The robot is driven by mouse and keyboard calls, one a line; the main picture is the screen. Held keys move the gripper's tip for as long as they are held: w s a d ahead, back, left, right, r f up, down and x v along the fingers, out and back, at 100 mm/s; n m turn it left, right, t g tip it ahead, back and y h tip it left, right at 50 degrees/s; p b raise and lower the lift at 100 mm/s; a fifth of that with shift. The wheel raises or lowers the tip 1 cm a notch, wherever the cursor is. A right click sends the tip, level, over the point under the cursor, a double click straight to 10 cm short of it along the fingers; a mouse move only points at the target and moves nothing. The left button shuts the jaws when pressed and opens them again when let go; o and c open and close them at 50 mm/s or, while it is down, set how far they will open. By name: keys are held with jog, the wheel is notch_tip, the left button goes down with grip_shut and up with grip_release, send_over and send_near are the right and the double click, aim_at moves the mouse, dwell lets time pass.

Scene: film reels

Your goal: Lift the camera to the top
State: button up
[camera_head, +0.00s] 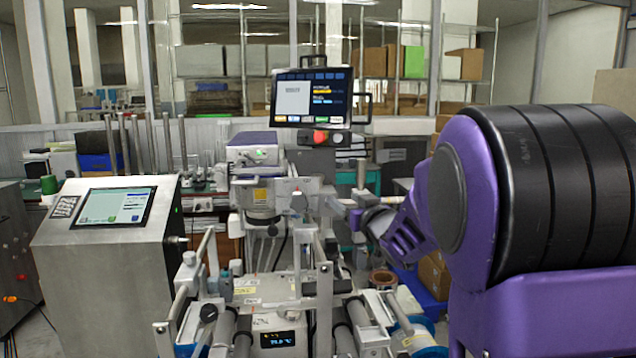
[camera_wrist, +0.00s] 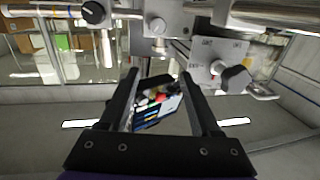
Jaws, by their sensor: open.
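I cannot tell for certain which part is the camera. My purple and black arm comes in from the right, and my gripper (camera_head: 352,216) is at the right side of the machine's metal bracket. In the wrist view, which looks upside down, my gripper (camera_wrist: 158,82) is open with both dark fingers apart and nothing clearly held.
A monitor with a handle (camera_head: 308,97) stands above the machine and shows between my fingers in the wrist view (camera_wrist: 158,115). A control cabinet with a screen (camera_head: 105,245) is at the left. Rods, rollers and clamps crowd the front of the machine. Shelves stand behind glass.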

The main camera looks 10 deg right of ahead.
aim_at(319, 180)
jog(key=w+a, duration=0.1)
jog(key=w, duration=0.4)
jog(key=w+a, duration=0.1)
jog(key=w, duration=0.5)
jog(key=w+a+p, duration=0.1)
jog(key=w, duration=0.4)
jog(key=shift+w+a, duration=0.2)
jog(key=shift+w, duration=0.15)
grip_shut()
jog(key=shift+r, duration=0.1)
dwell(0.6)
